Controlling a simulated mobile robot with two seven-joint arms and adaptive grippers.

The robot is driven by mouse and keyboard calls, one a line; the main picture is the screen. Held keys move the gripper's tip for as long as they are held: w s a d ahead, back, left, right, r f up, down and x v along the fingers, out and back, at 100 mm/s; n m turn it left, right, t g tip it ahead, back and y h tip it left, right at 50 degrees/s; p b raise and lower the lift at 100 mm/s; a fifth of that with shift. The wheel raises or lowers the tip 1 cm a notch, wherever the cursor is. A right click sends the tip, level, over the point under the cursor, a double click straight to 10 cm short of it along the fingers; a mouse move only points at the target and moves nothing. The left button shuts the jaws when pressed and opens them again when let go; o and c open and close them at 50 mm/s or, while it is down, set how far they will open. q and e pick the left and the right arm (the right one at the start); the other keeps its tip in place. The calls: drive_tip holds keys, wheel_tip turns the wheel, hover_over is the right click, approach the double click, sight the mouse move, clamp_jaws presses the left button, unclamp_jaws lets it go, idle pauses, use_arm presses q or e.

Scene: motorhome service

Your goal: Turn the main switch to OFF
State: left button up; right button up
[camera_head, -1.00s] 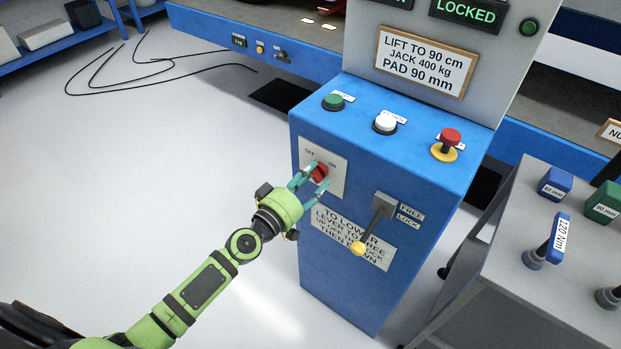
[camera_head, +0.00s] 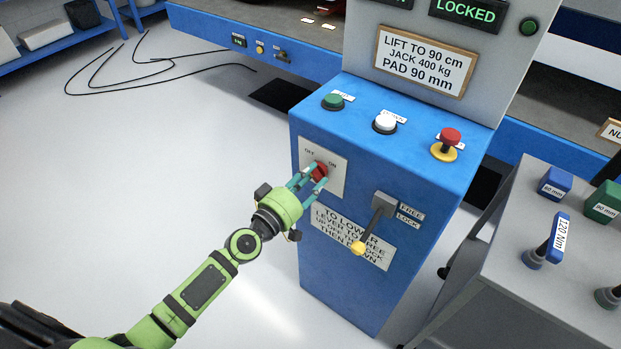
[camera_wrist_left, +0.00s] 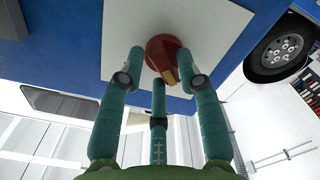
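The main switch is a red rotary knob (camera_head: 319,171) on a pale plate (camera_head: 338,178) on the blue cabinet's front. OFF is printed at the plate's upper left and ON at its right. My left gripper (camera_head: 313,176) reaches it from the lower left, its teal fingers closed in around the knob. In the left wrist view the knob (camera_wrist_left: 163,50) sits between the fingertips (camera_wrist_left: 160,66), with little or no gap at the sides. A yellow mark shows on the knob; which label it points to is unclear. My right gripper is out of view.
A lever with a yellow end (camera_head: 358,248) sticks out right of and below the switch, near FREE and LOCK labels. Green, white and red buttons sit on the cabinet top (camera_head: 400,105). A grey cart (camera_head: 500,240) stands at right. The floor at left is mostly clear.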

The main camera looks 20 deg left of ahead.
use_arm(q)
drive_tip(key=v, duration=1.2)
idle(0.5)
drive_tip(key=s+a+f+m+g+y, duration=0.1)
drive_tip(key=s+a+f+g, duration=0.15)
drive_tip(key=f, duration=0.75)
drive_tip(key=s+a+f+m+g+y, duration=0.2)
drive_tip(key=s+f, duration=0.1)
drive_tip(key=f, duration=0.7)
drive_tip(key=s+a+f+m+g+y, duration=0.1)
drive_tip(key=s+a+f+g, duration=0.15)
drive_tip(key=f, duration=0.85)
drive_tip(key=s+d+f+m+g, duration=0.1)
drive_tip(key=s+f+g, duration=0.2)
drive_tip(key=s, duration=0.6)
drive_tip(key=s+d+f+m+g+y, duration=0.1)
drive_tip(key=s+d+f+g, duration=0.1)
drive_tip(key=s+f, duration=0.5)
drive_tip(key=s+d+f+m+g+y, duration=0.1)
drive_tip(key=s+f+g, duration=0.3)
drive_tip(key=s, duration=0.8)
wheel_tip(320, 180, down, 2)
drive_tip(key=shift+d+f+m, duration=0.1)
drive_tip(key=shift+d+m, duration=0.2)
drive_tip(key=shift+d, duration=0.1)
drive_tip(key=shift+s, duration=0.1)
